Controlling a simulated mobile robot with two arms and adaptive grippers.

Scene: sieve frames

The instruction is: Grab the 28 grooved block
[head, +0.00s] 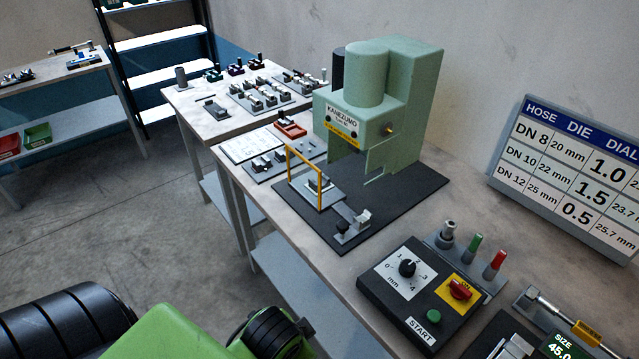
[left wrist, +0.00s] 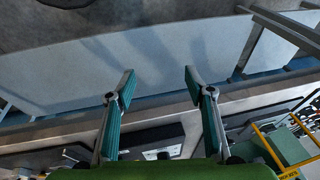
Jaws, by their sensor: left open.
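Several small grey and dark blocks sit on a flat tray (head: 284,171) on the near bench, left of the green press. More small blocks stand in rows on a tray (head: 275,101) on the farther table. They are too small for me to read a 28 or pick out the grooved one. My left gripper (left wrist: 158,71) is open and empty in the left wrist view, with its two fingers apart over the shelf and bench edge. In the head view my left arm is at the lower left, and its fingertips are out of view. My right gripper is not in view.
The green press (head: 405,100) stands on a black base plate with a yellow frame (head: 304,177). A control box (head: 421,292) with dial and START button is nearer. A hose die dial board (head: 572,165) leans at the right. Open floor (head: 120,215) lies left of the benches.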

